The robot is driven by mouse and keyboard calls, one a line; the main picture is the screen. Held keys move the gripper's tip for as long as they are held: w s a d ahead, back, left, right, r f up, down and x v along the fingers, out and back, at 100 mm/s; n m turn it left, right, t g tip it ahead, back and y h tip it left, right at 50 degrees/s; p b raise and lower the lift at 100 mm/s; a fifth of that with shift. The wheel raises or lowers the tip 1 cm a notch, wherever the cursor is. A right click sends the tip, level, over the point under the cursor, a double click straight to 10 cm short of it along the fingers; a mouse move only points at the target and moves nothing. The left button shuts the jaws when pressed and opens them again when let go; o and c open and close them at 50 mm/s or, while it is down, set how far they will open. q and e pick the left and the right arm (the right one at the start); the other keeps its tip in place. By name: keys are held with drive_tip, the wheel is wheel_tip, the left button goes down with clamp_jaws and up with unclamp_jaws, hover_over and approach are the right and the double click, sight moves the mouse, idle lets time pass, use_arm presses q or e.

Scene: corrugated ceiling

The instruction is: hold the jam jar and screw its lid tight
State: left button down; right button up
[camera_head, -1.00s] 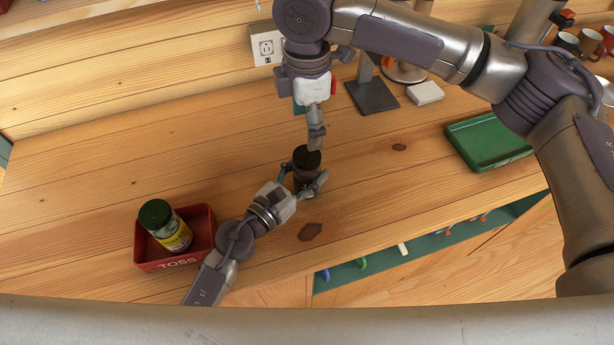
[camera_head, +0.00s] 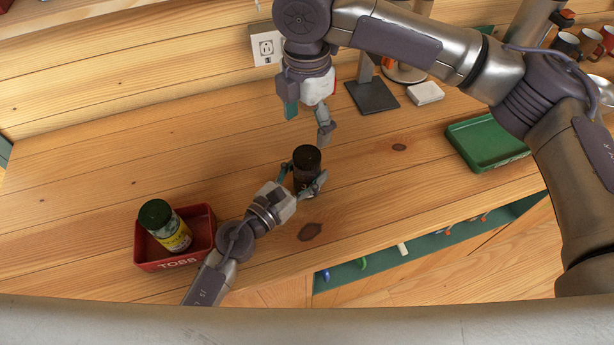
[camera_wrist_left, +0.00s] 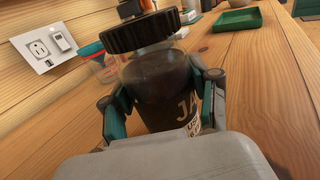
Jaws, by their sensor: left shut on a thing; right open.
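The dark jam jar (camera_head: 303,182) stands upright on the wooden counter, with its black lid (camera_head: 307,157) on top. In the left wrist view the jar (camera_wrist_left: 160,88) shows part of its label, and the ribbed lid (camera_wrist_left: 138,32) sits at its top, looking slightly tilted and off to the left. I cannot tell how far it is screwed on. My left gripper (camera_head: 303,183) is shut on the jar's body, a finger on each side. My right gripper (camera_head: 308,121) is open and empty just above the lid, its fingers spread.
A red bin (camera_head: 147,256) marked TOSS holds a green-lidded jar (camera_head: 168,228) at the left. A green tray (camera_head: 464,132) lies at the right, and a dark stand base (camera_head: 373,96) stands behind. The counter around the jam jar is clear.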

sight(307, 155)
drive_tip(key=shift+f, duration=4)
drive_tip(key=shift+c, duration=0.3)
